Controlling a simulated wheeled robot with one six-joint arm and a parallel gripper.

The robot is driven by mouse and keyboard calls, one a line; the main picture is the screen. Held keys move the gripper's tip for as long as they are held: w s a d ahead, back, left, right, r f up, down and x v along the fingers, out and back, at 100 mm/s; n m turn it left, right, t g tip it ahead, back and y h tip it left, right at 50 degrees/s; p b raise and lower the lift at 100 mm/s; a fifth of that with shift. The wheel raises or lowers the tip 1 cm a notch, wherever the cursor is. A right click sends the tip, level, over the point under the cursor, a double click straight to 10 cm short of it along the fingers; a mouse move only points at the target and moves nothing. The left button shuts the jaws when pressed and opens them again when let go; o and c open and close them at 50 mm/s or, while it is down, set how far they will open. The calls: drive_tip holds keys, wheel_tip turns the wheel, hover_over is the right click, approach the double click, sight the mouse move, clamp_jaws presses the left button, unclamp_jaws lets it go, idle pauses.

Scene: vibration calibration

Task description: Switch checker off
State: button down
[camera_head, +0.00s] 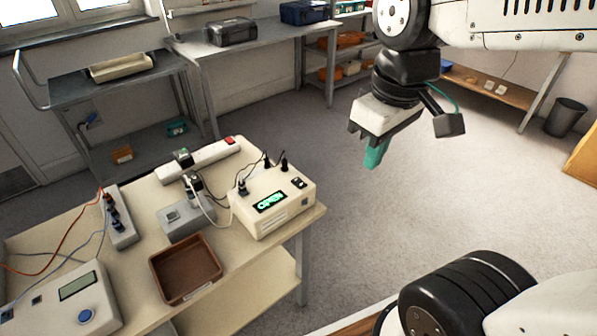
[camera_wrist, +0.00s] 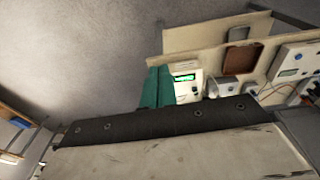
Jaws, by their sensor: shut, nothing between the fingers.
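The checker is probably the cream box (camera_head: 272,201) with a lit green display at the right end of the table in the head view. Its display text looks like "OPEN". A small black switch sits on its top right, and dark plugs and cables run into its top. The box also shows in the wrist view (camera_wrist: 187,88), partly hidden behind the fingers. My gripper (camera_head: 373,154) is in the air to the right of the table, apart from the box. Its green fingers are together and empty, and they show in the wrist view (camera_wrist: 157,88).
On the table (camera_head: 140,220) are a brown tray (camera_head: 187,268), a grey box (camera_head: 186,220), a power strip (camera_head: 200,160) with a red switch, a socket strip (camera_head: 121,216) and a device with a blue knob (camera_head: 68,300). Open floor lies right of the table.

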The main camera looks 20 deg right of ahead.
drive_tip(key=w+a+f+n, duration=0.1)
drive_tip(key=w+f+n, duration=0.2)
drive_tip(key=w+n, duration=0.75)
drive_tip(key=n, duration=0.7)
hover_over(297, 179)
drive_tip(key=s, duration=0.2)
wheel_tip(297, 179, down, 8)
drive_tip(key=shift+d+r, duration=0.15)
drive_tip(key=shift+d, duration=0.1)
drive_tip(key=f, duration=0.4)
drive_tip(key=w+f, duration=0.1)
drive_tip(key=f, duration=0.9)
drive_tip(key=shift+w+a, duration=0.25)
